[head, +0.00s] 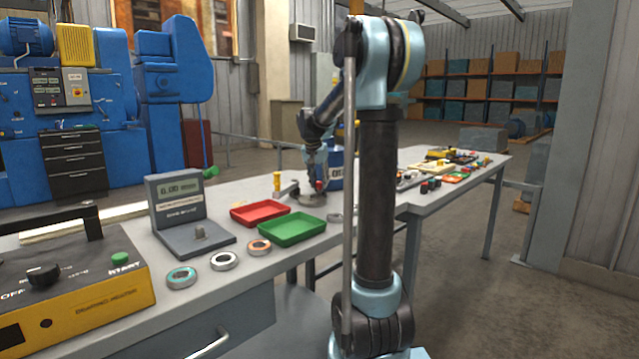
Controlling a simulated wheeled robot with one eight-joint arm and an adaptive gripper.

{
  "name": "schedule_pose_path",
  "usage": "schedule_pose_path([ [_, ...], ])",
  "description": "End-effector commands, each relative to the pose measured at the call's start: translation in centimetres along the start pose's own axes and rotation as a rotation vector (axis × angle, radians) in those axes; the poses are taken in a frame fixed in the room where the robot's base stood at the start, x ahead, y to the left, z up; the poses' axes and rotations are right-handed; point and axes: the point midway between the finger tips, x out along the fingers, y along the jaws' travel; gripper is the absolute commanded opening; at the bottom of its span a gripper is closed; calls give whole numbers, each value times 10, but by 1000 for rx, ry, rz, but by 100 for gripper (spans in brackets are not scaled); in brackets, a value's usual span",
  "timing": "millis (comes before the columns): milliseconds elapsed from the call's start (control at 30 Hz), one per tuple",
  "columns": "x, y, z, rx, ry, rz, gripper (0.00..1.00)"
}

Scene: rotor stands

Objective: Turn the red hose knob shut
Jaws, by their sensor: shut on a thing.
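My gripper (317,180) is in the head view, small and far off, pointing down over the bench beside a blue container. A small red part, which looks like the red hose knob (320,186), shows at its fingertips. The gripper is shut on it. A dark round base (312,199) sits on the bench just below. The fingers and arm cover much of the knob, and I cannot tell how far it is turned. The hose itself cannot be made out.
The blue container (336,172) stands close behind the gripper. A yellow-handled tool (277,182) stands to the left. Red (260,205) and green (291,221) trays, several rings and a display gauge (178,195) lie nearer. Small parts crowd the bench's far right end.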

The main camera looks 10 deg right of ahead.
Motion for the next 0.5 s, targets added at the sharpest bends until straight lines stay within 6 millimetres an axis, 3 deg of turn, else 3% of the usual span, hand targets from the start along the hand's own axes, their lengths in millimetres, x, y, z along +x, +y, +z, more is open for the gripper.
schedule_pose_path([
  [500,0,-2,-2,48,3,15,5],
])
